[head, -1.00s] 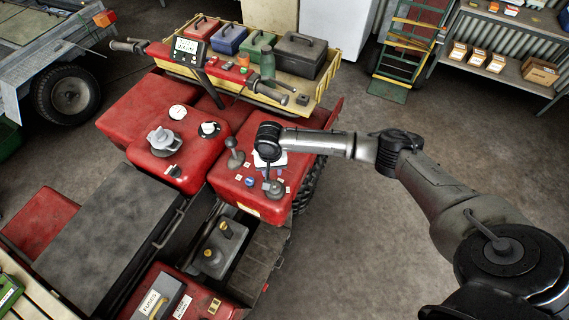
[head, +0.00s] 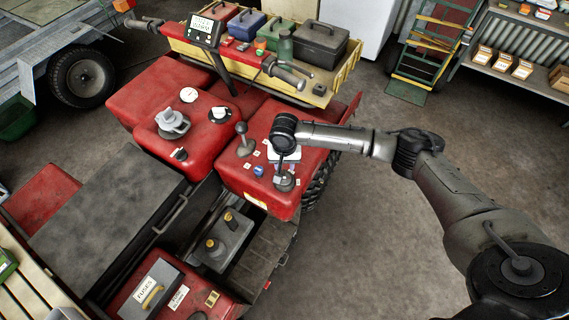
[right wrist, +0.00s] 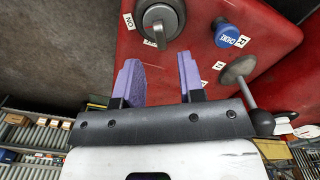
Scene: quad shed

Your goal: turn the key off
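The key switch is a round dark metal disc with a grey key tab in it. It shows in the right wrist view (right wrist: 160,22) at the top, with a small ON label to its left. In the head view the switch (head: 285,181) sits near the front edge of the red panel (head: 238,184). My right gripper (right wrist: 158,66) is open with purple finger pads, and nothing is between them. Its fingers point toward the switch and appear short of it. In the head view the right gripper (head: 286,158) hangs over the panel just behind the switch. My left gripper is not in view.
A blue knob (right wrist: 229,35) stands beside the switch, and a ball-topped lever (right wrist: 243,82) lies close to the right finger. The handlebar (head: 285,75) and a yellow rack (head: 345,70) with toolboxes are behind. Floor to the right is open.

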